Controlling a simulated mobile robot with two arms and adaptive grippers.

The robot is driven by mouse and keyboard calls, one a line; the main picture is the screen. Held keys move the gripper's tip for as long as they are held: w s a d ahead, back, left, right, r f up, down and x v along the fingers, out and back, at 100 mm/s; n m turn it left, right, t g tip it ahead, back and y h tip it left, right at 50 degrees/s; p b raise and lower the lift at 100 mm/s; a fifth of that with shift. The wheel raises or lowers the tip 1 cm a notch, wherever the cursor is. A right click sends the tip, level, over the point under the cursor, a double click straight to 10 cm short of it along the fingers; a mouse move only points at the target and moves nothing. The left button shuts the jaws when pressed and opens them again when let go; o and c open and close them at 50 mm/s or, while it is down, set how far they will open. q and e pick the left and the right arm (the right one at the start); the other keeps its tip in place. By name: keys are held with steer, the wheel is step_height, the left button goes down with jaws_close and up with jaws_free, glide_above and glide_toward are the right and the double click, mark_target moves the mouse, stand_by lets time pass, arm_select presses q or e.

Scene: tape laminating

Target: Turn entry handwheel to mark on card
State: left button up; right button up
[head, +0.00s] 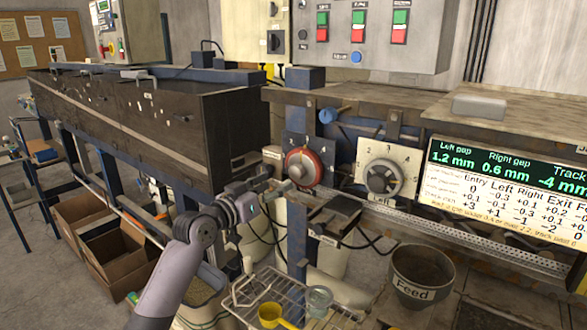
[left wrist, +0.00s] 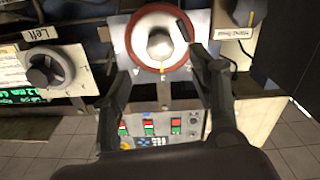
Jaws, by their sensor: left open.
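A red-rimmed handwheel (head: 304,166) with a pale hub stands on a dark blue post in the head view. It also shows at the top of the left wrist view (left wrist: 140,27), with a short yellow mark on its plate near the rim. No name for it is readable. My left gripper (head: 284,189) is open, close in front of the wheel at its lower left. In the left wrist view its dark fingers (left wrist: 158,55) stand apart, one overlapping the rim; contact cannot be told. The card (head: 505,193) has an "Entry" column. My right gripper is not in view.
A grey handwheel (head: 383,178) on a numbered plate is to the right; the left wrist view labels it "Left" (left wrist: 42,34). A black block (head: 335,214) with cables sits below the wheels. A wire rack (head: 275,294) and "Feed" bucket (head: 421,277) stand lower.

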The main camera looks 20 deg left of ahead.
mark_target(294, 174)
arm_select(q)
steer(key=p+x, duration=0.1)
steer(key=x, duration=0.7)
steer(key=shift+w+d+p, duration=0.1)
steer(key=shift+w+p, duration=0.15)
steer(key=shift+p, duration=0.15)
steer(key=c, duration=1.2)
steer(key=shift+f+m+b, duration=0.25)
steer(key=shift+m+b, duration=0.15)
steer(key=shift+b, duration=0.4)
steer(key=m+b, duration=0.2)
steer(key=b, duration=0.1)
steer(key=shift+m+b, duration=1.25)
steer(key=shift+m, duration=0.25)
steer(key=shift+r+m+b, duration=0.1)
steer(key=shift+m+b, duration=0.35)
steer(key=shift+m, duration=0.45)
